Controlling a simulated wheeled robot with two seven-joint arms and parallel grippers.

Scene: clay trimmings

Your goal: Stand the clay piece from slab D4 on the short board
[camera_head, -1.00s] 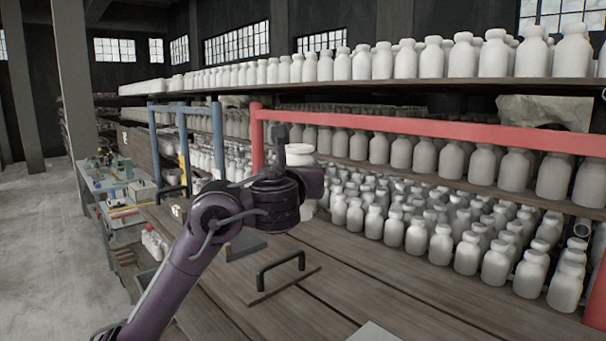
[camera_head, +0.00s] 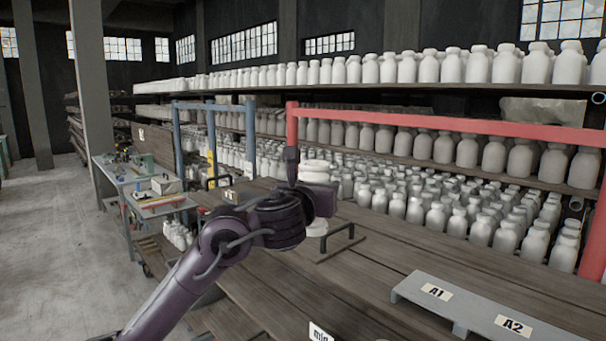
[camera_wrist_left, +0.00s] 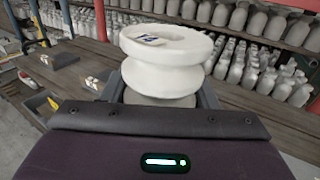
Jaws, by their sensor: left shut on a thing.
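My left gripper (camera_head: 318,203) is shut on a white clay piece (camera_head: 315,172) and holds it above the wooden bench. I read no D4 mark, and I cannot tell which board is the short board. My right gripper is not in view.
A grey raised slab (camera_head: 466,306) with labels A1 and A2 stands on the bench (camera_head: 375,262) at the lower right. A red rail frame (camera_head: 430,122) and shelves of white bottles (camera_head: 450,66) stand behind.

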